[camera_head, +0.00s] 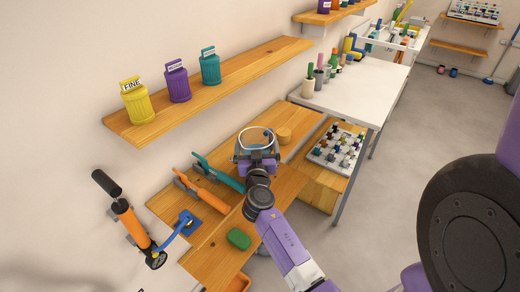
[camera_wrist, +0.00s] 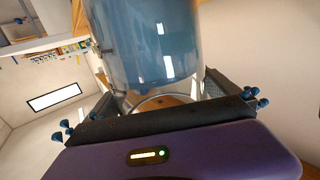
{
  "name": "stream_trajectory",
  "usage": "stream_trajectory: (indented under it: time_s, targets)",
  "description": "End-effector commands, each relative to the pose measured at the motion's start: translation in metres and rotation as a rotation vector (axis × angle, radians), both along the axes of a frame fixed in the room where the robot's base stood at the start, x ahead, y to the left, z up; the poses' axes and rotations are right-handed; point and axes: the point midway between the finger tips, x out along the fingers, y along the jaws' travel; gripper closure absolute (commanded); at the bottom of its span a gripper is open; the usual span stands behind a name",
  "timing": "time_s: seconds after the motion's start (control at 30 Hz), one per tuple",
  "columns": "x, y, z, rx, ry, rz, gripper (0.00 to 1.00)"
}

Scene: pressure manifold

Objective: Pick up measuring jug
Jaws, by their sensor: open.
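The measuring jug is a clear, blue-tinted vessel (camera_head: 256,136) on the wooden bench, its round rim showing just beyond my gripper. It fills the upper middle of the wrist view (camera_wrist: 145,40). My gripper (camera_head: 257,153) is at the near side of the jug, its dark fingers spread. In the wrist view, the fingers of my gripper (camera_wrist: 162,95) stand to the left and right of the jug's lower-looking part. I cannot tell whether either finger touches it. My gripper and wrist hide much of the jug in the head view.
An orange-handled tool (camera_head: 208,188) and a teal-handled tool (camera_head: 215,172) lie left of my gripper. A green block (camera_head: 239,239) is nearer. A round wooden piece (camera_head: 284,134) sits right of the jug. A shelf (camera_head: 225,83) with yellow, purple and teal canisters hangs above.

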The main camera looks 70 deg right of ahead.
Motion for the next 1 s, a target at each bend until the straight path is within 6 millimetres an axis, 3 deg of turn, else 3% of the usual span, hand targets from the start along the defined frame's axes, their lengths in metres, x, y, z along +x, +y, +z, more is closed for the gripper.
stream_trajectory:
  time_s: [0.13,0.17,0.53,1.0]
  targets:
    - [0.0,0.0002,-0.0005,0.0,0.0,0.0,0.0]
    - [0.0,0.0002,-0.0005,0.0,0.0,0.0,0.04]
    - [0.0,0.0004,-0.0003,0.0,0.001,0.0,0.77]
    - [0.0004,0.0,0.0073,-0.005,-0.001,0.0,0.78]
